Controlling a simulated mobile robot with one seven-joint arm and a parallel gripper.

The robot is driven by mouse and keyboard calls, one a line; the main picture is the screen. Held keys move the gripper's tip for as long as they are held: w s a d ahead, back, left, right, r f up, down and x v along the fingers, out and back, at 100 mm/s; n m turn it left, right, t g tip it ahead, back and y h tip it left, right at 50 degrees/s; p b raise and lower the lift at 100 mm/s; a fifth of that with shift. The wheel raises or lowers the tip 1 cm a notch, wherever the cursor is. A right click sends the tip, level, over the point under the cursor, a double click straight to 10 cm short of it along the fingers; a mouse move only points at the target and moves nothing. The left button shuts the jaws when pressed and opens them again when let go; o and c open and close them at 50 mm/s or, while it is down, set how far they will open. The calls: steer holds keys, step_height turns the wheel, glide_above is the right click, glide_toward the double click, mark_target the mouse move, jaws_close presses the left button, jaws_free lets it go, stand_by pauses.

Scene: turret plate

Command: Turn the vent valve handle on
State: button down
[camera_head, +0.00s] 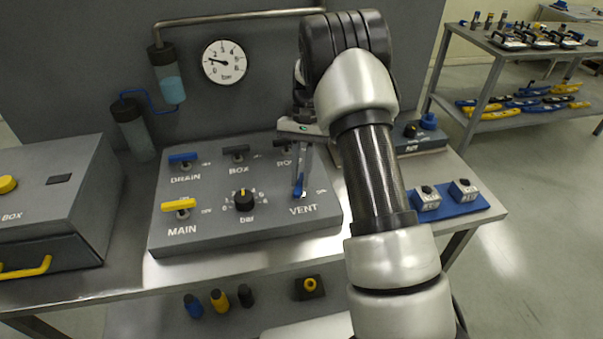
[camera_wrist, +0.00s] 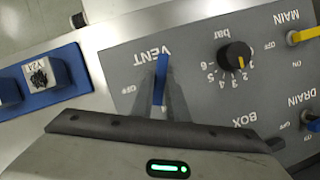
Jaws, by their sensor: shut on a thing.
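The vent valve handle is a small blue lever (camera_head: 298,190) above the VENT label on the grey sloped panel (camera_head: 250,226). It also shows in the wrist view (camera_wrist: 162,68), upright in the picture, with a small OFF mark to its left. It lies front to back, crosswise to the yellow MAIN handle (camera_head: 178,204). My gripper (camera_head: 299,180) is shut on the vent handle; its grey fingers (camera_wrist: 160,100) stand on either side of it. The fingers and gripper body hide the handle's far part and any mark behind it.
The blue DRAIN handle (camera_head: 183,157), a black BOX handle (camera_head: 236,149) and a black bar knob (camera_head: 244,200) share the panel. A gauge (camera_head: 224,62) hangs behind. A blue tray (camera_head: 455,205) with white blocks lies at right. A grey box (camera_head: 50,195) stands left.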

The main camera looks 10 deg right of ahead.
steer(key=n+h, duration=0.1)
steer(key=n, duration=0.1)
steer(key=n+h, duration=0.1)
steer(key=n, duration=0.1)
steer(key=shift+w+a+n, duration=0.1)
steer(key=shift+a+n, duration=0.1)
steer(key=shift+n, duration=0.2)
stand_by(0.4)
steer(key=c, duration=1.7)
jaws_free()
steer(key=shift+p+v, duration=0.8)
steer(key=shift+v, duration=7.95)
steer(key=shift+w, duration=0.15)
